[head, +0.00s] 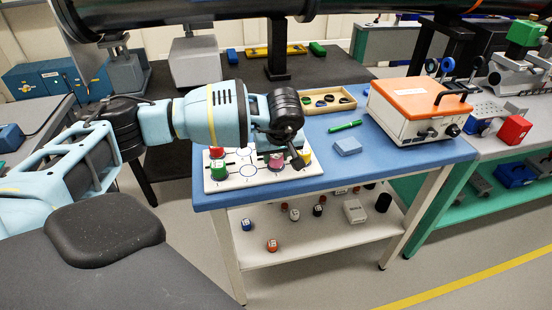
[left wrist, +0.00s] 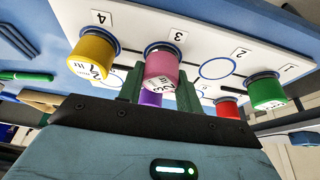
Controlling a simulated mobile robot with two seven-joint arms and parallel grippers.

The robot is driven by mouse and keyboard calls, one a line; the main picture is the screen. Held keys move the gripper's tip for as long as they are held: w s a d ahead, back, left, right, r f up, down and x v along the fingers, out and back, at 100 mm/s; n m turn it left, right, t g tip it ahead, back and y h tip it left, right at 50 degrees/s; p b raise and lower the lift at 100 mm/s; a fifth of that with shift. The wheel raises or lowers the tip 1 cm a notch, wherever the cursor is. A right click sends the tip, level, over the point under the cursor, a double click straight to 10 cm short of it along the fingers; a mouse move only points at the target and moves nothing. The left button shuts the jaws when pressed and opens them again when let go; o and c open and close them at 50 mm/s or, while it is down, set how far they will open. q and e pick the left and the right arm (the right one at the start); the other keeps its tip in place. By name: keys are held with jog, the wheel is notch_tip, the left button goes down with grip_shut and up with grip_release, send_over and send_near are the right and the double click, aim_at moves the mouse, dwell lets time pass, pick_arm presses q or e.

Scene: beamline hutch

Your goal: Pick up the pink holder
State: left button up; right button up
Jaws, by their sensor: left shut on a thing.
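The pink holder (left wrist: 162,66) is at the place marked 3 on the white board (left wrist: 215,25), with a blue ring around its base. The dark green fingers of my left gripper (left wrist: 160,88) stand on either side of it, shut on it. I cannot tell whether it is clear of the board. In the head view my left gripper (head: 285,155) is low over the board (head: 248,183), and its wrist hides much of the holder. My right gripper is in neither view.
A yellow holder (left wrist: 94,54), a purple holder (left wrist: 151,98), a red holder (left wrist: 228,108) and a green holder (left wrist: 267,92) stand close by. On the blue table are a green marker (head: 345,126), a light blue block (head: 348,146), a wooden tray (head: 345,106) and an orange-topped box (head: 415,105).

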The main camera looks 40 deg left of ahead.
aim_at(276, 157)
pick_arm(q)
jog(key=shift+r, duration=0.1)
jog(key=shift+r, duration=0.8)
jog(key=shift+v, duration=1)
jog(key=s+d+r, duration=0.1)
jog(key=s+d, duration=0.6)
jog(key=s, duration=0.6)
jog(key=shift+s+r+b, duration=0.2)
jog(key=shift+s+b, duration=0.1)
jog(key=shift+b, duration=0.15)
